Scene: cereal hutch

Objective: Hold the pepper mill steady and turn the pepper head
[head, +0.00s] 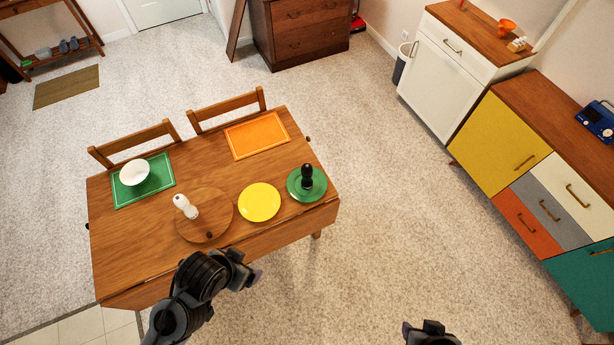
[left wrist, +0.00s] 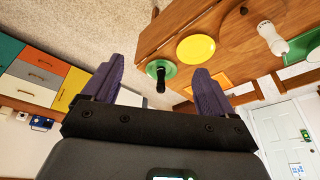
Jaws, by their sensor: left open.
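A black pepper mill (head: 307,177) stands upright on a green plate (head: 294,191) at the right end of the wooden table. In the left wrist view the mill (left wrist: 160,84) and its green plate (left wrist: 152,67) show between my fingers, some distance beyond them. My left gripper (head: 254,276) is off the table's front edge, apart from the mill; its purple fingers (left wrist: 158,70) are open and empty. My right gripper (head: 430,334) is at the bottom edge of the head view, away from the table; its fingers cannot be made out.
On the table (head: 130,235) are a white mill-shaped item (head: 185,206) on a round wooden board (head: 220,227), a yellow plate (head: 259,202), an orange placemat (head: 256,135) and a white bowl (head: 134,172). Two chairs stand behind. Carpet to the right is clear.

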